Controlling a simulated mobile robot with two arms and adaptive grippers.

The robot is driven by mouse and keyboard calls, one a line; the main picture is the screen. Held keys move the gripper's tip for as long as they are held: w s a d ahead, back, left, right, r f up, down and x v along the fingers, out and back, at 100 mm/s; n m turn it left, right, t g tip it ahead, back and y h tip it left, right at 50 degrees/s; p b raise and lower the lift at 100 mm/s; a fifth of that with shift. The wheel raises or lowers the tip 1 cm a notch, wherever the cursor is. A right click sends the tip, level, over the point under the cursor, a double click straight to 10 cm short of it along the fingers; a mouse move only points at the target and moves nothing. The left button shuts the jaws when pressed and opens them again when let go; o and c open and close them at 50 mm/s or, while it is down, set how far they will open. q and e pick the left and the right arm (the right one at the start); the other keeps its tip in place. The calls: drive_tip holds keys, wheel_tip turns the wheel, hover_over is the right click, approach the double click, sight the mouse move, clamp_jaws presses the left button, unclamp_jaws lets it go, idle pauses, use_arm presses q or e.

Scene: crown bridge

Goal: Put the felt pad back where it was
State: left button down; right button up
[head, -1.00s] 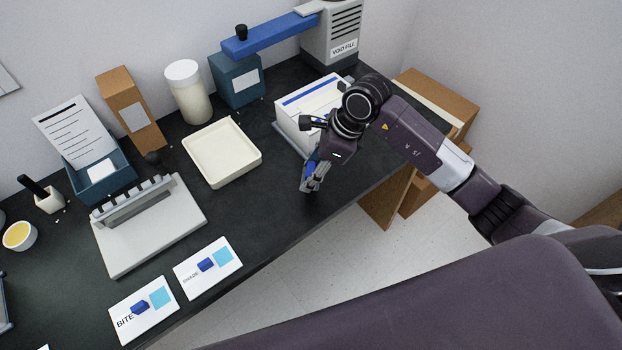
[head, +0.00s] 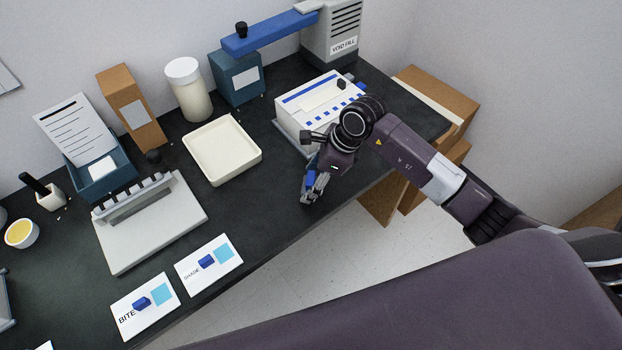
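My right gripper (head: 311,194) hangs fingers down over the front edge of the dark bench, right of the cream tray (head: 247,166). Its fingers look close together, and a small blue patch shows beside them; I cannot tell whether it is part of the gripper or something held. I cannot pick out a felt pad for certain. Two white cards, one marked BITE (head: 130,331) and one marked SHADE (head: 195,289), each show a dark blue block and a light blue square. My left gripper is not in view.
A white box with blue marks (head: 300,122) stands just behind the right gripper. A grey rack (head: 165,233), a blue holder (head: 112,183), a brown carton (head: 122,90) and a white jar (head: 190,103) stand leftward. Bare bench lies between tray and cards.

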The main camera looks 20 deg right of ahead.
drive_tip(key=shift+r, duration=0.1)
drive_tip(key=shift+d+r, duration=0.1)
drive_tip(key=shift+r, duration=0.1)
drive_tip(key=b+v, duration=0.1)
drive_tip(key=v, duration=1)
drive_tip(key=shift+r+b, duration=0.35)
drive_tip(key=shift+b, duration=0.05)
